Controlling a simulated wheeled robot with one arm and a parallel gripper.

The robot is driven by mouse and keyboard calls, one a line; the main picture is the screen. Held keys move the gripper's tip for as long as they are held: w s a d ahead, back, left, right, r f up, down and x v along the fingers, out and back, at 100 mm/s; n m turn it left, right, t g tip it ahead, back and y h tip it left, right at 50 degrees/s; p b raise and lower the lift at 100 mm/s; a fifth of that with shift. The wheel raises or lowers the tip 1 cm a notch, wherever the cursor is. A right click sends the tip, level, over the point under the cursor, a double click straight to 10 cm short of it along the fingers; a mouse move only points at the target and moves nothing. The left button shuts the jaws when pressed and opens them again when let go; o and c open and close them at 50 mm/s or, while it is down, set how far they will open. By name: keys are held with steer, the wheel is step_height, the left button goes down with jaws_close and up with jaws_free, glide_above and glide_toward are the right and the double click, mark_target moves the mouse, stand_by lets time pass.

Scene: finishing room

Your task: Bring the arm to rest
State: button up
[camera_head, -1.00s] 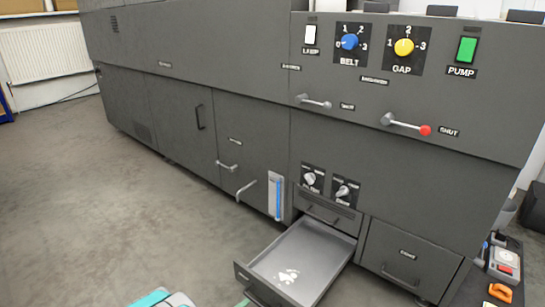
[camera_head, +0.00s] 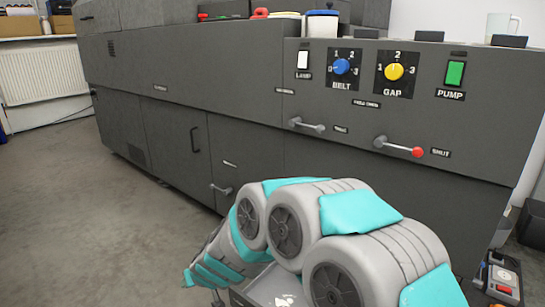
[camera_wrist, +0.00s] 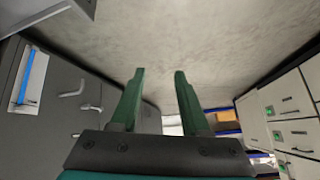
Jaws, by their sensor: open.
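My gripper (camera_wrist: 157,92) shows in the wrist view as two green fingers standing apart, with nothing between them. Bare grey floor (camera_wrist: 190,40) lies beyond the fingertips. In the head view my folded grey and turquoise arm fills the lower middle, and the gripper itself cannot be made out there. The arm hides most of the open drawer (camera_head: 270,290) at the foot of the machine; only a part with white bits in it shows.
The dark grey machine (camera_head: 240,80) spans the view, with a blue knob (camera_head: 341,67), a yellow knob (camera_head: 396,72) and a red-tipped lever (camera_head: 400,147). A tray of small items (camera_head: 502,280) is at the right. Open floor (camera_head: 90,220) lies at the left.

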steer(key=s+d+r+m+g+h, duration=0.2)
steer(key=s+d+r+g, duration=0.1)
steer(key=s+d, duration=0.85)
steer(key=s+d+r+m+g+h, duration=0.2)
steer(key=s+d+r, duration=0.1)
steer(key=s+d, duration=0.9)
steer(key=s+d+r+m+g+h, duration=0.2)
steer(key=s+d+r+g, duration=0.1)
steer(key=s+d, duration=0.9)
step_height(320, 180, up, 12)
steer(key=w+p, duration=0.1)
steer(key=p, duration=1.1)
steer(key=shift+w+d, duration=0.2)
steer(key=shift+w, duration=0.15)
steer(key=shift+d, duration=0.1)
